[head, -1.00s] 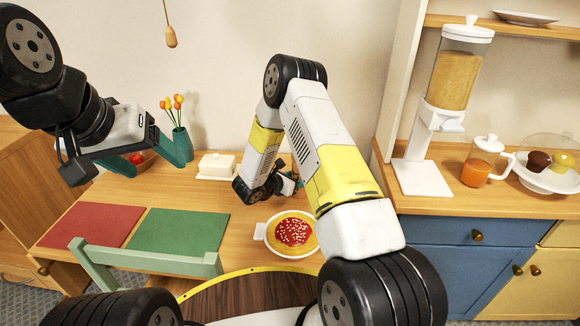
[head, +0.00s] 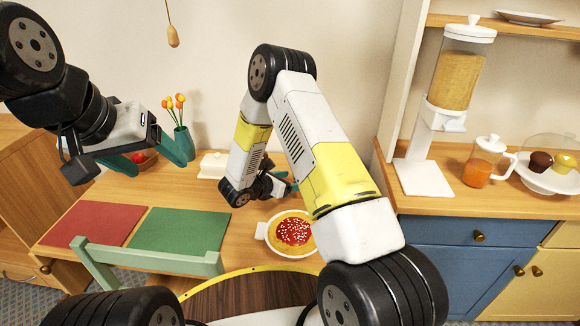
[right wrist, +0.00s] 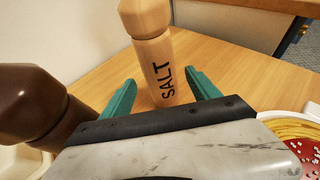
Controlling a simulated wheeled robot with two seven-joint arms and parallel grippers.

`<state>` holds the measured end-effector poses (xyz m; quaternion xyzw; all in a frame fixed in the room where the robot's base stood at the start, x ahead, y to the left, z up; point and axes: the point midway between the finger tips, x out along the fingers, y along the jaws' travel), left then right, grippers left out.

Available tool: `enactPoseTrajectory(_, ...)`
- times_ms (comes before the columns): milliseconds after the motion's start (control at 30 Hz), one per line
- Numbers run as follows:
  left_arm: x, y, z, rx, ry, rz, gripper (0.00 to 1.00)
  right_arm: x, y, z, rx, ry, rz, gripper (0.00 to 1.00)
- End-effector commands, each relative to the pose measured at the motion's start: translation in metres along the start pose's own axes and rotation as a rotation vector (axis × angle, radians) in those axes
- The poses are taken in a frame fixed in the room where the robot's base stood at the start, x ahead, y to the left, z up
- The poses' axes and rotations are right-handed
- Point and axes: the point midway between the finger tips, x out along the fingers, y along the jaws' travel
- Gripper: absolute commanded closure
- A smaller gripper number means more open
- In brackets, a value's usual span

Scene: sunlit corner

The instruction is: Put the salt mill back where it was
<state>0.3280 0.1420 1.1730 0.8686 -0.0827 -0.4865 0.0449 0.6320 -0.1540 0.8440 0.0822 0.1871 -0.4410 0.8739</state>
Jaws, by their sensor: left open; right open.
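The salt mill (right wrist: 158,68), pale wood with SALT in dark letters, stands upright on the wooden table (right wrist: 98,78) in the right wrist view. The open right gripper (right wrist: 160,88) has its teal fingers on either side of the mill's lower body; I cannot tell if they touch it. In the head view the right gripper (head: 284,184) is partly hidden behind its own arm, and the mill is not visible. The left gripper (head: 150,156) is open and empty, above the back left of the table.
A dark brown mill (right wrist: 35,110) stands close left of the right gripper. A white butter dish (head: 214,166), a vase of tulips (head: 183,140) and a red-topped dish of food (head: 293,232) are on the table. Red (head: 85,223) and green (head: 180,230) mats lie at front left.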

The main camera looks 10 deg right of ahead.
Motion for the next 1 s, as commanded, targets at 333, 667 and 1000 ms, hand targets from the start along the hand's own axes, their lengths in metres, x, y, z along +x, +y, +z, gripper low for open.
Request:
enactPoseTrajectory(333, 0.000, 0.000, 0.000, 0.000, 0.000, 0.000, 0.28, -0.061, 0.000, 0.000, 0.001, -0.001, 0.001, 0.30)
enactPoseTrajectory(667, 0.000, 0.000, 0.000, 0.000, 0.000, 0.000, 0.28, -0.072, -0.042, 0.064, 0.206, 0.062, -0.149, 0.30)
enactPoseTrajectory(1000, 0.000, 0.000, 0.000, 0.000, 0.000, 0.000, 0.28, -0.129, -0.166, 0.155, 0.862, 0.329, -0.506, 0.30)
